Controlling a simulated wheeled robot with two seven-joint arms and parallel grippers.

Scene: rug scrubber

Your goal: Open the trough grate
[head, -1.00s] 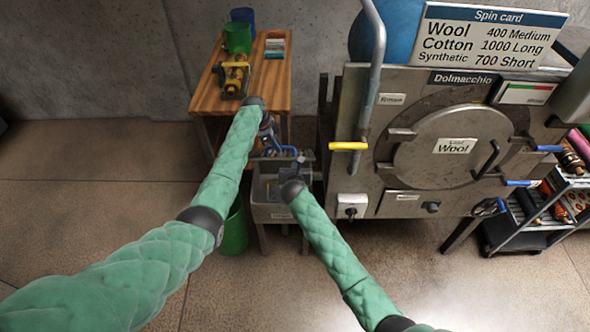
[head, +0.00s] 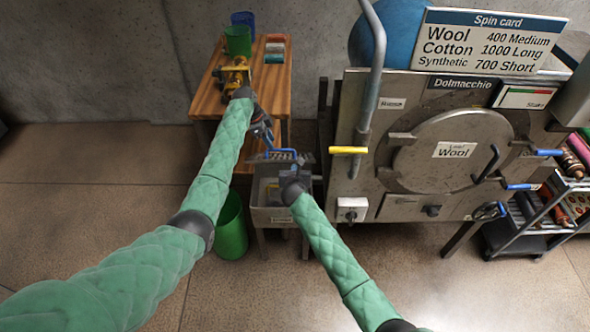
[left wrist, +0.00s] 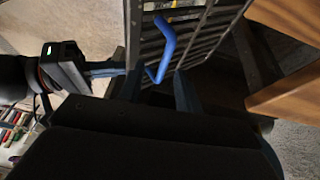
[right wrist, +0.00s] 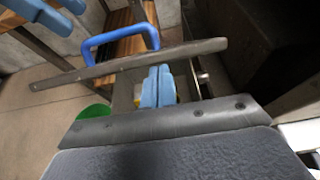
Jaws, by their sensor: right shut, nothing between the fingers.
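The trough (head: 272,216) is a grey metal box low beside the large machine. Its slatted grate (left wrist: 205,28) stands raised and tilted in the left wrist view; the right wrist view shows it nearly edge-on. A blue handle (head: 282,152) is on the grate and also shows in the left wrist view (left wrist: 166,48) and right wrist view (right wrist: 120,42). My left gripper (head: 264,134) is open near the handle, not holding it. My right gripper (right wrist: 157,86) is shut and empty at the trough, close to the grate; in the head view its own wrist hides its fingertips.
A wooden table (head: 265,95) with a yellow tool (head: 234,75) and buckets stands behind. A green bucket (head: 232,228) is left of the trough. The machine with a round door (head: 452,150) rises close on the right. The floor at left is clear.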

